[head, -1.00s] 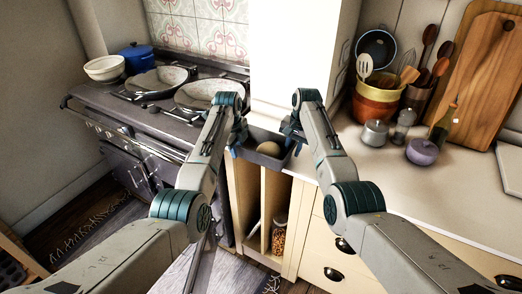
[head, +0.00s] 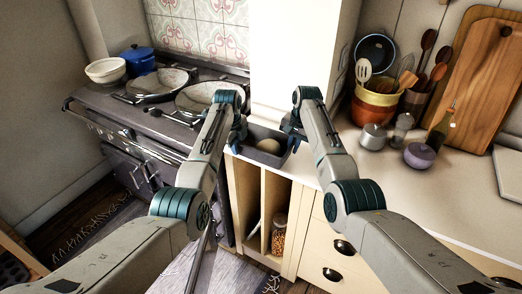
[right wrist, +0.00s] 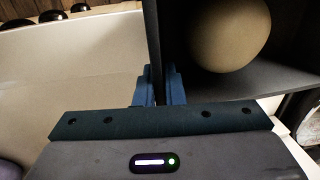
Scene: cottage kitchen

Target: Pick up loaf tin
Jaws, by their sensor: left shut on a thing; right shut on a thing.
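The loaf tin (head: 270,158) is a dark grey rectangular tin at the counter's left end, beside the stove. A round, pale brown thing (head: 268,146) lies in it, and it also shows in the right wrist view (right wrist: 228,35). My left gripper (head: 238,138) is shut on the tin's left end. My right gripper (head: 291,139) is shut on its right end. In the right wrist view the blue fingers of my right gripper (right wrist: 159,88) pinch the tin's wall (right wrist: 153,45). The tin looks level. I cannot tell whether its base touches the counter.
The stove (head: 125,112) with two pans stands to the left. A white wall block (head: 300,62) rises close behind the tin. On the right counter stand a utensil pot (head: 372,112), a purple jar (head: 419,155) and a wooden board (head: 475,85). The right counter's front is clear.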

